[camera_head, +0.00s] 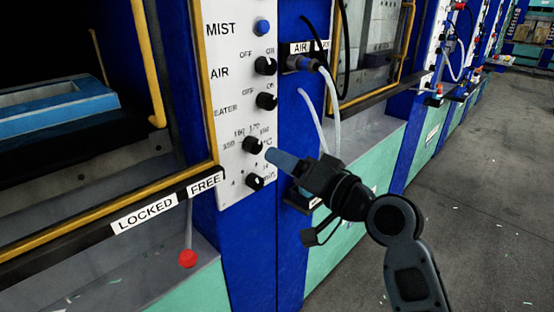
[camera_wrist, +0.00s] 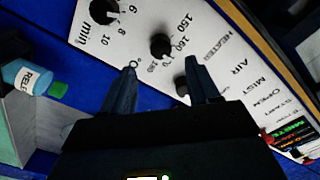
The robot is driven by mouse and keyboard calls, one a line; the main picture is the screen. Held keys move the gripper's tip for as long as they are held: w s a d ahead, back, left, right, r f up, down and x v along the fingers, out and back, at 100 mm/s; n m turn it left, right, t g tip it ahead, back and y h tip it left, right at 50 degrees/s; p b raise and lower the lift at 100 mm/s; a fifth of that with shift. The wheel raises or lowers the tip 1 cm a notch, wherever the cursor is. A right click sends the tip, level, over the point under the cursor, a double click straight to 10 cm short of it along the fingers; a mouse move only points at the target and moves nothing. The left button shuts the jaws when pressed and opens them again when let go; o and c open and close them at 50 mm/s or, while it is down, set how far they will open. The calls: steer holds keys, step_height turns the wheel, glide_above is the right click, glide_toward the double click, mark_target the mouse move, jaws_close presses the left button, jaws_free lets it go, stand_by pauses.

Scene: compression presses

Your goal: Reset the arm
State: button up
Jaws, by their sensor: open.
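My gripper (camera_head: 283,160) is in front of the white control panel (camera_head: 232,75) of the nearest press, close to its lower dials. In the wrist view the two fingers of my gripper (camera_wrist: 161,70) are apart with nothing between them. The black temperature dial (camera_head: 253,145) is just left of the fingertips; it also shows beyond the fingers in the wrist view (camera_wrist: 161,45). The black minutes dial (camera_head: 255,182) is below it and shows at the top of the wrist view (camera_wrist: 104,11). Whether a finger touches a dial I cannot tell.
Above are the heater knob (camera_head: 266,101), air knob (camera_head: 265,66) and blue mist button (camera_head: 262,27). A red-knobbed lever (camera_head: 188,259) hangs below the LOCKED/FREE strip. A RELEASE bottle (camera_wrist: 27,78) lies at left in the wrist view. The floor (camera_head: 460,200) at right is open.

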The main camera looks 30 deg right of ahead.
steer(key=s+f+g+h, duration=0.1)
steer(key=s+f+h, duration=0.2)
steer(key=s+f, duration=0.6)
steer(key=s+f+g+h, duration=0.1)
steer(key=s+f+h, duration=0.1)
steer(key=s+f, duration=0.65)
steer(key=s+a+r+n, duration=0.1)
steer(key=s+r+n, duration=0.1)
steer(key=s, duration=1)
steer(key=s+a+r+n, duration=0.1)
steer(key=s+r+n, duration=0.2)
steer(key=s, duration=1)
steer(key=shift+a+r+h, duration=0.15)
steer(key=shift+r+h, duration=0.15)
steer(key=shift+r, duration=0.2)
